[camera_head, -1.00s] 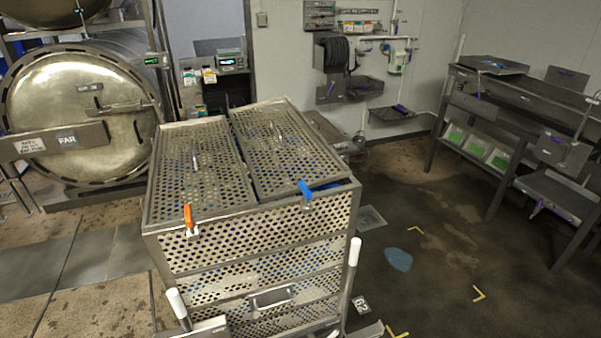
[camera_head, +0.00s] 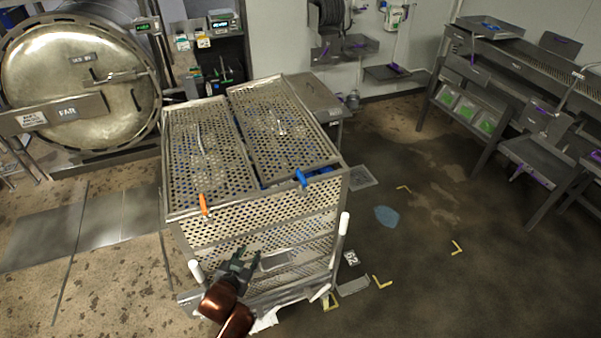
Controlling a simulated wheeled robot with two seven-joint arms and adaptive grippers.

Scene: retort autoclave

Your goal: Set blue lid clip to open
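The blue lid clip (camera_head: 301,178) sits at the front edge of the right perforated lid panel (camera_head: 285,130) on the metal basket cart (camera_head: 262,224). It points down and to the right over the rim; I cannot tell its exact setting. An orange clip (camera_head: 203,205) stands at the front edge of the left lid panel (camera_head: 205,160). My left gripper (camera_head: 248,255) is in front of the cart's front face, near the grab handle, below and left of the blue clip and apart from it. Its fingers are spread and nothing shows between them. My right gripper is out of view.
White-tipped push handles (camera_head: 343,223) rise at the cart's front corners. A round retort door (camera_head: 75,90) is at the left. A steel bench (camera_head: 530,75) is at the right.

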